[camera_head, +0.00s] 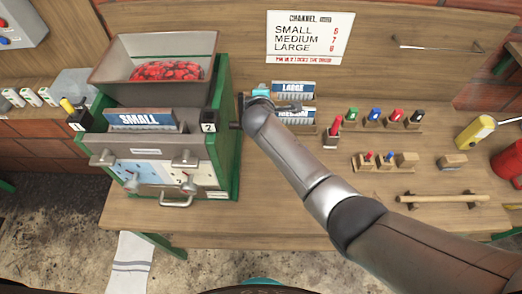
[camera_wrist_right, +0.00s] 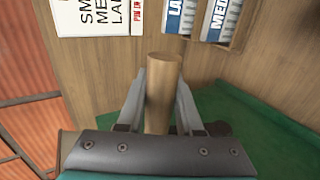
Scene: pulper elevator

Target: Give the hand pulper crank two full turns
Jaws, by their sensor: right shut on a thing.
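The hand pulper (camera_head: 228,140) is a green-framed machine on the left of the bench, with a grey hopper (camera_head: 112,62) of red cherries (camera_head: 160,71) on top. My right gripper (camera_head: 256,98) is at the pulper's right side, mostly hidden behind my own wrist. In the right wrist view, my right gripper (camera_wrist_right: 160,88) is shut on the crank's wooden handle (camera_wrist_right: 162,72), with one finger on each side of it. The dark crank arm (camera_head: 240,108) shows only in part beside the pulper. My left gripper is out of view.
Blue-labelled LARGE (camera_head: 293,86) and MEDIUM plates stand in a rack just right of my right gripper. Coloured markers (camera_head: 375,115) stand farther right. A wooden bar (camera_head: 445,198) lies near the bench front. A channel sign (camera_head: 310,37) hangs behind.

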